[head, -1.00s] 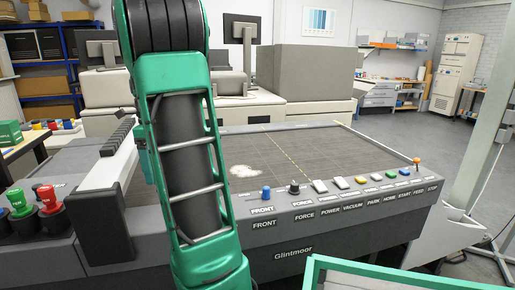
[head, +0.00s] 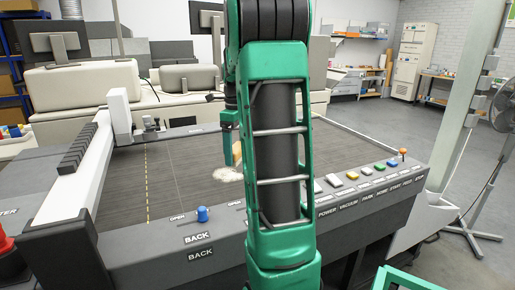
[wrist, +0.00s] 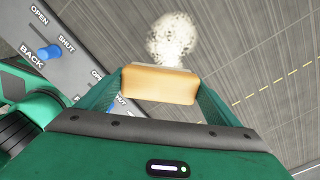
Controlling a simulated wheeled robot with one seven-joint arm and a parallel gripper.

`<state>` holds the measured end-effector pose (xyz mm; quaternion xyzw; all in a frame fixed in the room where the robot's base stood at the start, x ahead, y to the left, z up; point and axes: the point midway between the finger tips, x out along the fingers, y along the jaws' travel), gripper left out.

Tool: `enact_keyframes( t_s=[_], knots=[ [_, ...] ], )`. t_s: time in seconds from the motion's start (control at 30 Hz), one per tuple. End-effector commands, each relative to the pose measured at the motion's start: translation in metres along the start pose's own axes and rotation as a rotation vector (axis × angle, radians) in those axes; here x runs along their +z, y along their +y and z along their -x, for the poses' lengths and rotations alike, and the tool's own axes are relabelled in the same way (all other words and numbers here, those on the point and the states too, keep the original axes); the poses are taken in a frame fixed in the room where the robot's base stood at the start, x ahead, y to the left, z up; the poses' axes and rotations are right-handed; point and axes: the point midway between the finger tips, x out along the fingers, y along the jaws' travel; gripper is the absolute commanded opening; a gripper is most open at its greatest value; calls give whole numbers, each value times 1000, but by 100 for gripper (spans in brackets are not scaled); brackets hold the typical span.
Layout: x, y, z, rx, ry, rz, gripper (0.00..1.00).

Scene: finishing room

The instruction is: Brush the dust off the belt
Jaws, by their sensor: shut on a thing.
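My gripper (head: 230,148) reaches down over the belt beside the dust, partly hidden behind my arm in the head view. In the wrist view my gripper (wrist: 159,91) is shut on a brush with a tan wooden block (wrist: 160,83); a sliver of the brush (head: 237,152) shows in the head view. A pale speckled patch of dust (head: 227,174) lies on the dark grey belt (head: 185,190). In the wrist view the dust (wrist: 174,38) is just beyond the brush on the belt (wrist: 245,50). The bristles are mostly hidden, so I cannot tell whether they touch it.
A white gantry beam (head: 80,180) crosses the belt's left side. A front panel carries a blue knob (head: 202,214) marked OPEN and BACK, and several buttons (head: 365,171) at right. A pale post (head: 460,110) and a fan (head: 505,105) stand at right.

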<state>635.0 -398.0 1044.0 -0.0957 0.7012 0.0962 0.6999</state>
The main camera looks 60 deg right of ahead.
Motion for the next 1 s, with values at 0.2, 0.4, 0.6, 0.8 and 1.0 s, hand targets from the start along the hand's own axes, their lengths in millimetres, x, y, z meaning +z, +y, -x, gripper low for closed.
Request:
enact_keyframes(
  t_s=[0.2,0.4,0.6,0.8,1.0],
  knots=[
    [-1,-2,0,0,0,-2,68],
    [-2,-2,0,0,0,-3,68],
    [-1,-2,0,0,0,-2,68],
    [-2,-2,-8,1,1,-3,68],
    [-2,-2,-25,1,1,-3,68]
  ],
)
